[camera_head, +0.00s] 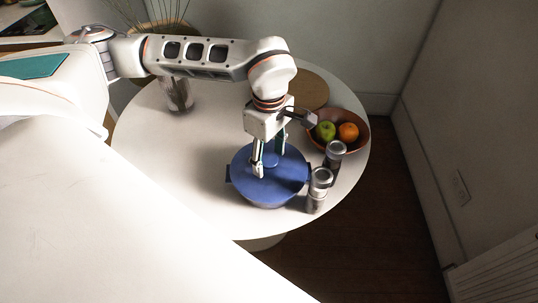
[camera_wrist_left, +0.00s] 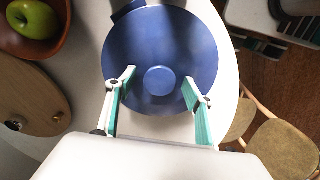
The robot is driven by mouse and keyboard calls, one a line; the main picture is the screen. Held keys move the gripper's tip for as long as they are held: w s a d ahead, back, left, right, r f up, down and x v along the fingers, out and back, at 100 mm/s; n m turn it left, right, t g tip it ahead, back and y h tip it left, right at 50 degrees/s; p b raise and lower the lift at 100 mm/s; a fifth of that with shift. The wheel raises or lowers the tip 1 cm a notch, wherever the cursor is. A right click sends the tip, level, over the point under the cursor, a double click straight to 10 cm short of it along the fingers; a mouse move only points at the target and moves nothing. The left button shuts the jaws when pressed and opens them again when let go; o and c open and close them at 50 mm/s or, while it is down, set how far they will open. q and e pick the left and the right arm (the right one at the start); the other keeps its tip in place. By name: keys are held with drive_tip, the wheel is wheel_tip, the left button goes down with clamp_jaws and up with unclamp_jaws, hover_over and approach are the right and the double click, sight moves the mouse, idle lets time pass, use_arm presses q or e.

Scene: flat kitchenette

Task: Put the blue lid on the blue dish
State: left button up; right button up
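The blue lid (camera_head: 288,182) lies over the blue dish (camera_head: 266,205) on the round white table and looks level. The dish's handles stick out at the sides. In the left wrist view the lid (camera_wrist_left: 200,50) is a wide blue disc with a round knob (camera_wrist_left: 159,80). My left gripper (camera_head: 269,163) points down over the lid. Its fingers are spread on either side of the knob, with gaps between, and hold nothing. Whether the lid is fully seated all round cannot be told. My right gripper is in neither view.
Two metal-topped shakers (camera_head: 319,190) stand close to the dish's right. Behind them is a brown bowl (camera_head: 355,146) with a green apple and an orange. A round wooden board (camera_head: 311,88) and a glass vase (camera_head: 178,95) are further back. The table's left part is clear.

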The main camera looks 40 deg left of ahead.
use_arm(q)
wheel_tip(320, 180, up, 12)
idle(0.6)
drive_tip(key=shift+s+d, duration=0.1)
